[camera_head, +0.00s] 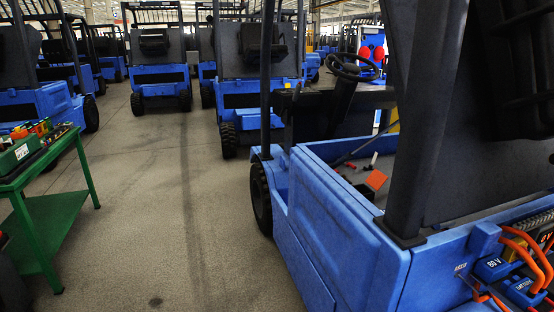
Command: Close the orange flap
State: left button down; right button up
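A small orange panel (376,179), which looks like the orange flap, stands tilted up inside the open floor bay of the near blue forklift (335,222). Its hinge and underside are too small to make out. Neither of my grippers is in view.
A dark roof pillar (425,120) rises in front of the bay. Orange cables (526,250) and connectors sit at the lower right. A green table (50,205) with tools stands left. Open grey floor (180,230) lies between, with several forklifts behind.

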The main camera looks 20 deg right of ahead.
aim_at(376, 178)
jog(key=i+z, duration=0.3)
jog(key=z, duration=0.15)
jog(key=i+j+z, duration=0.1)
jog(key=i+z, duration=0.15)
jog(key=z, duration=0.15)
jog(key=i+j+z, duration=0.15)
jog(key=z, duration=0.3)
jog(key=i+j+z, duration=0.5)
jog(key=z, duration=0.35)
jog(key=i+j+z, duration=0.1)
jog(key=j+z, duration=0.3)
